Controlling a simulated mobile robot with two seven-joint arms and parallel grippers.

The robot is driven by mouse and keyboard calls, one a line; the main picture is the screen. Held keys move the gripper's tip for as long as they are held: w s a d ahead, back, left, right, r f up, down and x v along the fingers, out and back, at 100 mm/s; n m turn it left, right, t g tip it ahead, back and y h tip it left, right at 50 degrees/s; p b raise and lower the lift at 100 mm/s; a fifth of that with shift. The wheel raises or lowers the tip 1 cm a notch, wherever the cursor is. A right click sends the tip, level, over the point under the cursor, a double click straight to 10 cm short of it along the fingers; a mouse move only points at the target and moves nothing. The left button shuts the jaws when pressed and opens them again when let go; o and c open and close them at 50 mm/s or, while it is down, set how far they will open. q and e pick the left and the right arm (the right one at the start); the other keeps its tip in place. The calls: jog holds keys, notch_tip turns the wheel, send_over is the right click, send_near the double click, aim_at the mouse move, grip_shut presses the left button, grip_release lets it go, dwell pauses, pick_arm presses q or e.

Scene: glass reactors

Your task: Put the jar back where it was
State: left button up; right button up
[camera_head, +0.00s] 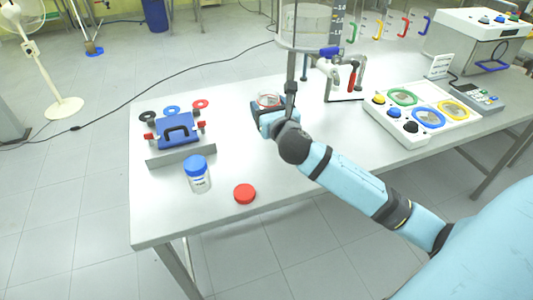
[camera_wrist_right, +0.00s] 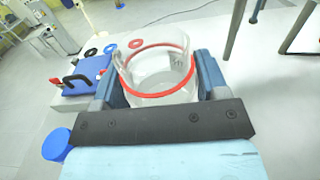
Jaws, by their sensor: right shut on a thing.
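My right gripper (camera_head: 268,108) is over the table, left of the tall stand. A red lid (camera_head: 244,194) lies flat near the table's front edge. Another clear jar with a blue lid (camera_head: 198,174) stands left of it. My left gripper is not in view.
A large glass vessel (camera_head: 305,24) on a stand rises beside my gripper. A white panel with coloured rings (camera_head: 417,109) lies to the right. The front middle of the table is fairly clear.

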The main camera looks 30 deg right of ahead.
notch_tip(320, 180, down, 11)
jog(key=shift+r+b, duration=0.15)
jog(key=shift+b, duration=1)
notch_tip(320, 180, down, 4)
jog(key=shift+r+b, duration=0.2)
jog(key=shift+b, duration=0.4)
jog(key=shift+f, duration=0.1)
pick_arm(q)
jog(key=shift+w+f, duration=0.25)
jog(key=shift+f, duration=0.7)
pick_arm(e)
jog(key=shift+f, duration=0.2)
jog(key=o, duration=1.1)
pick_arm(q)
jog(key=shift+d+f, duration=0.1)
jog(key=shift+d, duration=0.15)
